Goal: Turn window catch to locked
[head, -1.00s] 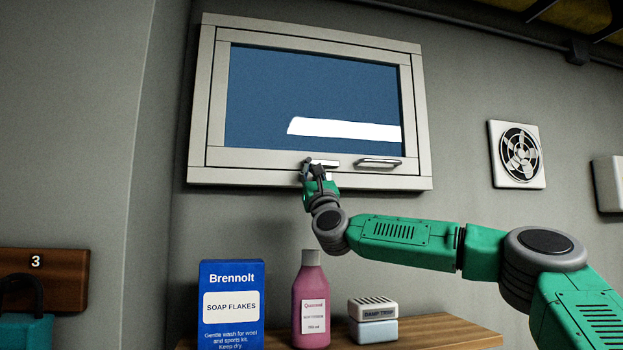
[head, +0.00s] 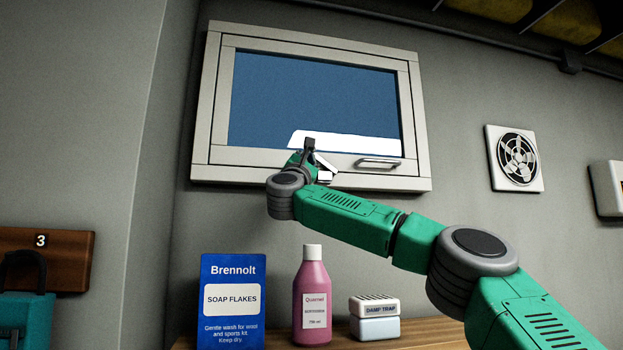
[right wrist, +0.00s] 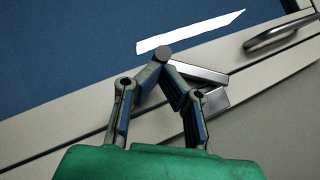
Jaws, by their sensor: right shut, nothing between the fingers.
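The window catch (head: 327,164) is a pale metal piece on the bottom rail of the window (head: 300,169). Its bar slants down to the right in the head view, at an angle to the rail. In the right wrist view the catch bar (right wrist: 198,73) runs right from beside my fingertips, with a second metal piece (right wrist: 213,102) below it. My right gripper (head: 309,143) is shut and empty, its tips by the bar's upper left end. It also shows in the right wrist view (right wrist: 163,54). Contact with the bar is unclear. My left gripper is out of view.
A fixed-looking pull handle (head: 379,163) sits on the rail right of the catch. Below, a shelf (head: 430,332) holds a soap flakes box (head: 232,275), a pink bottle (head: 312,285) and a damp trap (head: 375,317). A fan vent (head: 516,158) is on the wall at right.

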